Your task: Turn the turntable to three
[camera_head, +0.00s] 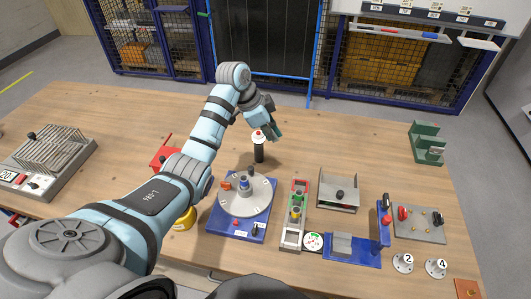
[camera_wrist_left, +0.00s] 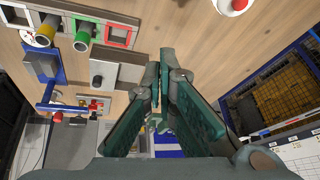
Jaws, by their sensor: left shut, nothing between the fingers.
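The turntable is a grey round disc (camera_head: 257,205) on a blue base (camera_head: 225,222), left of the middle of the table in the head view. My right gripper is not in view.
A black post (camera_head: 259,154) with a white and red top stands beside my left gripper. A tray with coloured pieces (camera_head: 293,232) and a grey bracket (camera_head: 338,203) stand right of the turntable. My left arm passes over the table's left part.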

